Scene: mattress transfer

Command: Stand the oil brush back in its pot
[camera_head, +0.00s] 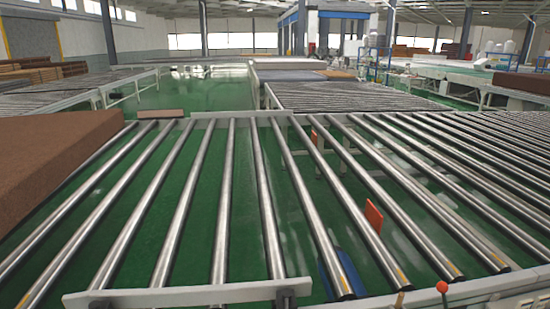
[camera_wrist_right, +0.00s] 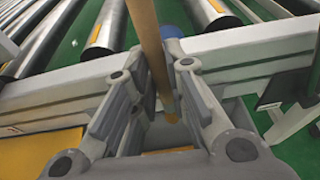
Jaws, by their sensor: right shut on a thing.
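My right gripper (camera_wrist_right: 161,68) is shut on a long brown wooden handle (camera_wrist_right: 148,32), which looks like that of the oil brush. The handle runs between the fingers from the top edge of the right wrist view down toward the palm. The brush's bristle end cannot be made out. No pot can be clearly identified in either view. My left gripper is not in view, and neither gripper shows clearly in the head view.
A roller conveyor with a pale front rail (camera_head: 190,297) fills the foreground. A brown mattress block (camera_head: 50,160) lies at left. A red-knobbed lever (camera_head: 442,287) stands at the front right. A pale rail (camera_wrist_right: 245,55) crosses behind my right fingers, with a blue part (camera_wrist_right: 171,30) beside the handle.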

